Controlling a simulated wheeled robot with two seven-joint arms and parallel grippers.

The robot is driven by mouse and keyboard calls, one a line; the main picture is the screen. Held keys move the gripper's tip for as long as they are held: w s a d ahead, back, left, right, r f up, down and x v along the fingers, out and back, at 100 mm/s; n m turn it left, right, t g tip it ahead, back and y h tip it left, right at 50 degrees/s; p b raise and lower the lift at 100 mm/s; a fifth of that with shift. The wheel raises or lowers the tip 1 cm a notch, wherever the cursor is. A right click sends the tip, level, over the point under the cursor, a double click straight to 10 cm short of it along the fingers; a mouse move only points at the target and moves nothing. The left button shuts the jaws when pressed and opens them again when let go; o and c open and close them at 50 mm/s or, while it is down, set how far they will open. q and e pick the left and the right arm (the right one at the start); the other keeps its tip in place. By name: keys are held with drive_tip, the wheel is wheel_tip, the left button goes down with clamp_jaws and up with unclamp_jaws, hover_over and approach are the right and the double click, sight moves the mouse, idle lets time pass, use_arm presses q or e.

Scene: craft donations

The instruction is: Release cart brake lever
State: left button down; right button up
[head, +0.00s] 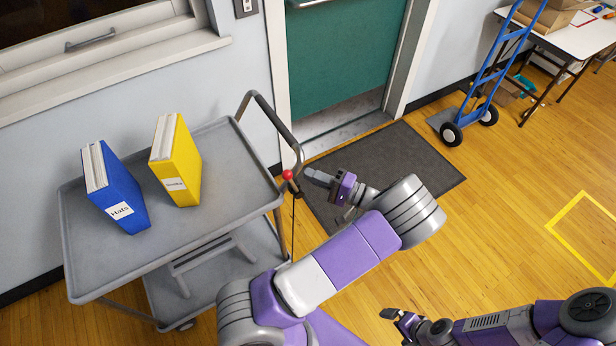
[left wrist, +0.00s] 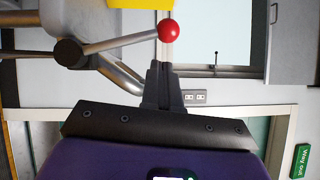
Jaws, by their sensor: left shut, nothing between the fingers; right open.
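The grey cart (head: 225,150) stands at the left, with a raised push handle (head: 262,105) at its door end. The brake lever's red ball knob (head: 288,174) is beside that end; the knob also shows in the left wrist view (left wrist: 168,30), on a thin metal rod (left wrist: 120,42) from a dark pivot (left wrist: 70,53). My left gripper (head: 309,174) is shut and empty, with its fingertips just right of the knob. In the left wrist view, the closed fingers (left wrist: 162,82) point toward the knob; I cannot tell whether they touch. My right gripper (head: 388,314) is open and empty, low over the floor.
A blue binder (head: 125,195) and a yellow binder (head: 183,168) stand on the cart's top shelf. A dark mat (head: 425,160) lies before the green door (head: 340,50). A blue hand truck (head: 487,75) and a table (head: 575,40) are at back right.

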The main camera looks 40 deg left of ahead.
use_arm(q)
drive_tip(key=v, duration=1.1)
drive_tip(key=shift+w+f+p, duration=0.15)
drive_tip(key=shift+w+p, duration=0.15)
drive_tip(key=shift+w, duration=0.1)
drive_tip(key=shift+a, duration=0.15)
drive_tip(key=s+f+m+g+h, duration=0.1)
drive_tip(key=s+f+h, duration=0.55)
drive_tip(key=f, duration=0.45)
drive_tip(key=s+f+m+g+h, duration=0.2)
drive_tip(key=s+f+h, duration=0.4)
drive_tip(key=s+f, duration=0.3)
drive_tip(key=d+f+n+t+h, duration=0.3)
drive_tip(key=d+t+h, duration=0.4)
drive_tip(key=d+h, duration=0.3)
drive_tip(key=shift+s+n+t, duration=0.3)
drive_tip(key=shift+s+n, duration=0.05)
drive_tip(key=shift+n, duration=0.45)
